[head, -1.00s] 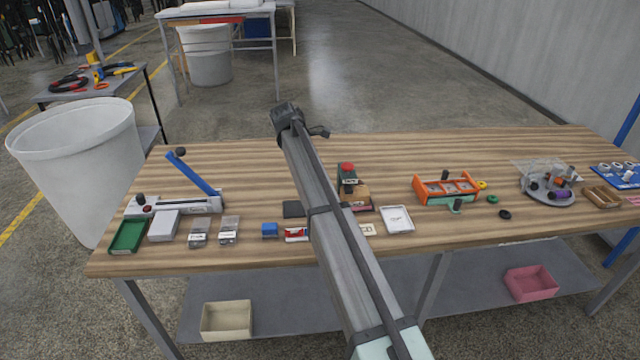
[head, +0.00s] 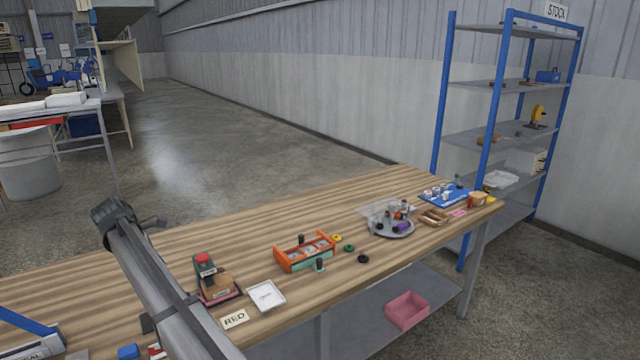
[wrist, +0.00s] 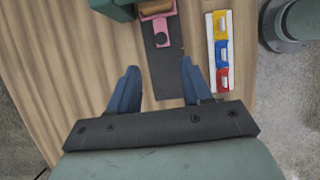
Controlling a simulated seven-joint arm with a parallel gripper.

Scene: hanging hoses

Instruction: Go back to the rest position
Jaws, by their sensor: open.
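My gripper (wrist: 158,68) shows in the wrist view with its two blue fingers apart and nothing between them. It points down over a wooden surface (wrist: 55,60) and a dark strip (wrist: 163,75). A pink piece with a dark round knob (wrist: 161,32) lies on the strip ahead of the fingertips. No hanging hoses show in the current frames.
The workbench (head: 140,265) carries an orange rack (head: 305,252), a red-topped device (head: 212,277) and a white tray (head: 266,295). A blue shelving rack (head: 487,130) stands right. A white holder with coloured blocks (wrist: 220,50) lies near my right finger.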

